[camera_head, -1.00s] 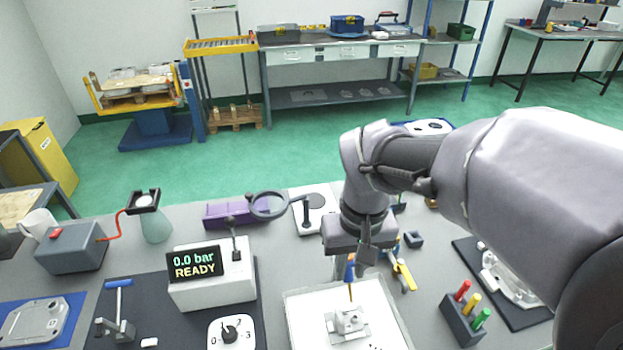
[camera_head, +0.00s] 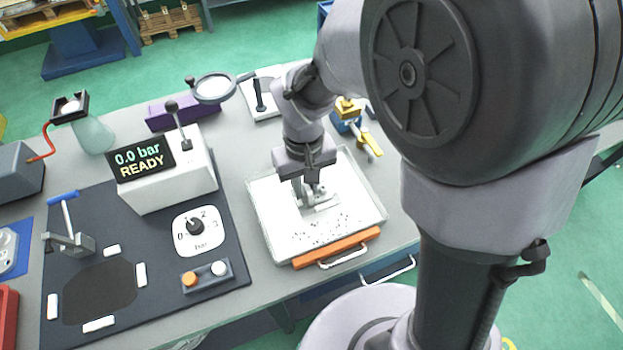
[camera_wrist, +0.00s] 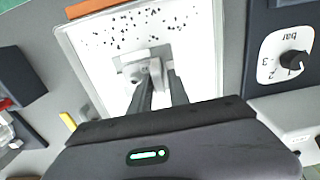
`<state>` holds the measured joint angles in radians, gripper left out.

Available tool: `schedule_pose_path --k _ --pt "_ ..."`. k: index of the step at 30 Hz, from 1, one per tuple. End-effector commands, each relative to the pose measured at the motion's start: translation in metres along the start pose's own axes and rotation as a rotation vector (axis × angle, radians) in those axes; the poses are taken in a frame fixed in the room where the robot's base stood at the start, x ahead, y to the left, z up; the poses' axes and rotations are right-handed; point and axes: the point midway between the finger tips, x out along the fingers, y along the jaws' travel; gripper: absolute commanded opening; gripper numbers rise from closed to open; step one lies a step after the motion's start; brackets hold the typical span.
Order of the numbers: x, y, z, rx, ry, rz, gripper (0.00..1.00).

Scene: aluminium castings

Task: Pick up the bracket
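The bracket (camera_head: 322,203) is a light grey casting with a flat base and a raised part. It lies in the white tray (camera_head: 283,236). In the wrist view the bracket (camera_wrist: 131,71) is partly hidden by my fingers. My gripper (camera_head: 313,187) points down at the bracket from above in the head view. In the wrist view the two dark fingers of my gripper (camera_wrist: 160,80) are apart, with the bracket's raised part showing between their tips. I cannot tell whether either finger touches it.
Dark specks lie in the tray beside the bracket. An orange strip with a handle (camera_head: 336,248) is at the tray's front edge. The pressure display unit (camera_head: 177,183) stands left of the tray, with a magnifier (camera_head: 214,88) behind. A yellow-handled tool (camera_head: 366,140) is at the right.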

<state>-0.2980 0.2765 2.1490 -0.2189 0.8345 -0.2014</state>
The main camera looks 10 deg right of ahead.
Motion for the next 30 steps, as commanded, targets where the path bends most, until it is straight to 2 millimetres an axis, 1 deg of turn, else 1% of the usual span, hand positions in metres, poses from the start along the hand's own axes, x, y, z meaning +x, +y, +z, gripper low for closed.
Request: schedule_pose_path --k 1,5,6,8,9,19,22,25,29,30 --pt "0.002 0.000 0.000 0.000 0.000 0.000 0.22" --pt "-0.001 0.000 0.000 0.001 0.001 0.000 0.22" --pt "-0.001 0.000 0.000 0.001 0.001 0.000 0.14" --pt "-0.001 0.000 0.000 0.001 0.001 0.000 0.02" --pt "-0.001 0.000 0.000 0.001 0.001 0.000 0.00" --pt "-0.001 0.000 0.000 0.001 0.001 0.000 0.00" --pt "-0.005 0.000 -0.001 0.001 0.002 0.000 0.00" --pt "-0.017 0.000 -0.001 0.001 0.003 0.000 0.00" --pt "-0.038 0.000 -0.001 0.002 0.003 -0.001 0.00" --pt "-0.042 -0.001 0.002 0.002 0.001 -0.001 0.00"
